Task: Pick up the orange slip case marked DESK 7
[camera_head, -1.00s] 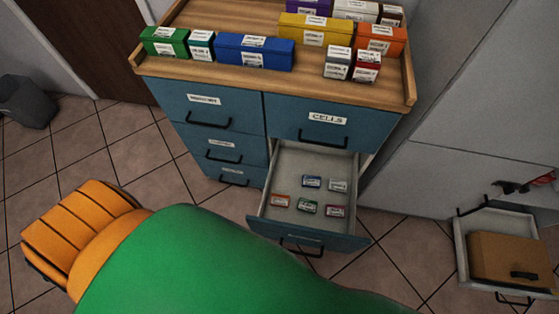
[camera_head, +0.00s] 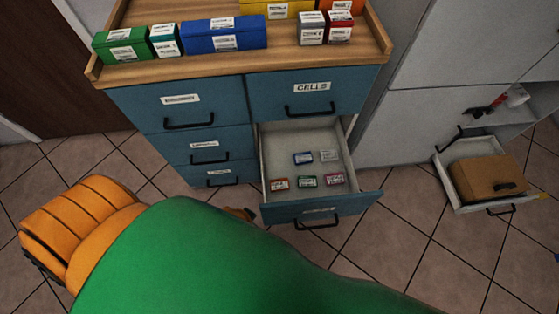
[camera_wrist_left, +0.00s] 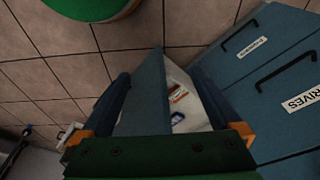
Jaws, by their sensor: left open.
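A small orange slip case (camera_head: 279,184) with a white label lies flat at the front left of the open drawer (camera_head: 320,211) in the head view; its lettering is too small to read. In the left wrist view, an orange-marked case (camera_wrist_left: 179,94) shows inside the drawer, between the fingers. My left gripper (camera_wrist_left: 163,88) is open and empty, above the drawer front, with the drawer's blue front panel crossing between its fingers in the picture. In the head view my green arm hides most of that gripper. My right gripper is not in view.
Several other small cases, including a blue one (camera_head: 303,158), a green one (camera_head: 307,181) and a red one (camera_head: 334,180), share the drawer. Boxes stand on the wooden cabinet top (camera_head: 180,67). A second open drawer at right holds a brown box (camera_head: 487,179).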

